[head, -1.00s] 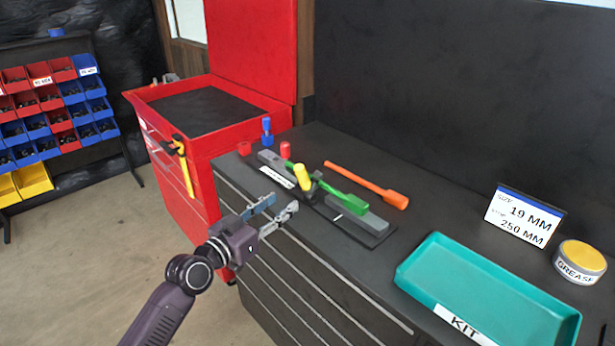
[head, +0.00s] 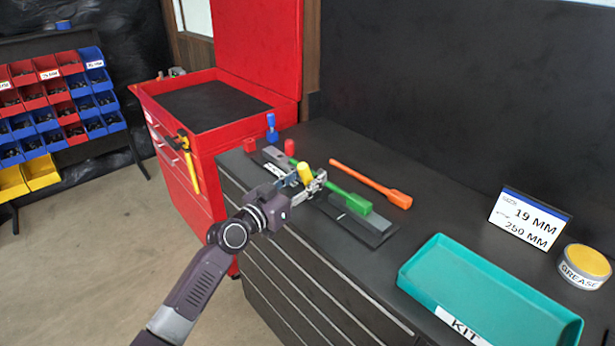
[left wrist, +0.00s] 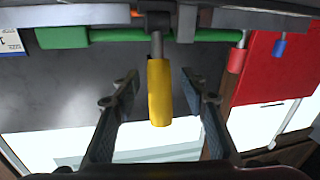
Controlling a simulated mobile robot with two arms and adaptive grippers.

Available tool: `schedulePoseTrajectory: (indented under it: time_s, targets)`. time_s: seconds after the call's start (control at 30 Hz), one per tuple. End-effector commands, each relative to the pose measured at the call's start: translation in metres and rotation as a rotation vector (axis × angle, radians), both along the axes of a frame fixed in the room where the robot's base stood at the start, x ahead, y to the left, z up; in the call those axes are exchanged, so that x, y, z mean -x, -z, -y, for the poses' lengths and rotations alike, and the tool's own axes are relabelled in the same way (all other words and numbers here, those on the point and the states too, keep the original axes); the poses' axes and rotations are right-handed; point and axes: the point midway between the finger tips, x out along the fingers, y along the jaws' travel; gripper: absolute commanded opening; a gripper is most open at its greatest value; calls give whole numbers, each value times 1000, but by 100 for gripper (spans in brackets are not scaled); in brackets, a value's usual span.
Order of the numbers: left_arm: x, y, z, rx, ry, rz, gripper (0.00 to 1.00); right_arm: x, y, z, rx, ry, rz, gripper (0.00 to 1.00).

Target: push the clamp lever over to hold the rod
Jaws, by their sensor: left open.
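The clamp lever has a yellow grip (head: 304,171), standing up over the grey clamp block on the bench. My left gripper (head: 303,184) is open at the lever. In the left wrist view the yellow grip (left wrist: 159,92) hangs between the two spread fingers (left wrist: 160,84), with a gap on each side. The green rod (head: 350,202) lies along the clamp block, and it also shows in the left wrist view (left wrist: 110,36). The lever's foot is partly hidden by the gripper in the head view. My right gripper is not in view.
An orange rod (head: 365,181) lies behind the clamp. Red and blue pieces (head: 271,127) stand at the bench's far left end. A teal kit tray (head: 440,252), a size sign (head: 528,218) and a grease tin (head: 583,266) are at the right. A red tool cabinet (head: 185,165) stands beyond.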

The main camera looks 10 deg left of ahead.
Motion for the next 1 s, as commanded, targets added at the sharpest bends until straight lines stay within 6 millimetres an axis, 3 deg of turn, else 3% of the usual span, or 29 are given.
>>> schedulePoseTrajectory:
  time_s: [0.17,0.53,0.83,1.0]
  targets:
    - [0,0,0,0,0,0,39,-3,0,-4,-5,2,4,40]
    - [0,0,0,0,0,0,0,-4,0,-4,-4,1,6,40]
    - [-1,0,0,-2,-1,-1,0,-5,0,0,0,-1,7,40]
    - [-12,-2,1,-16,-1,-18,0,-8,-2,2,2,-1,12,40]
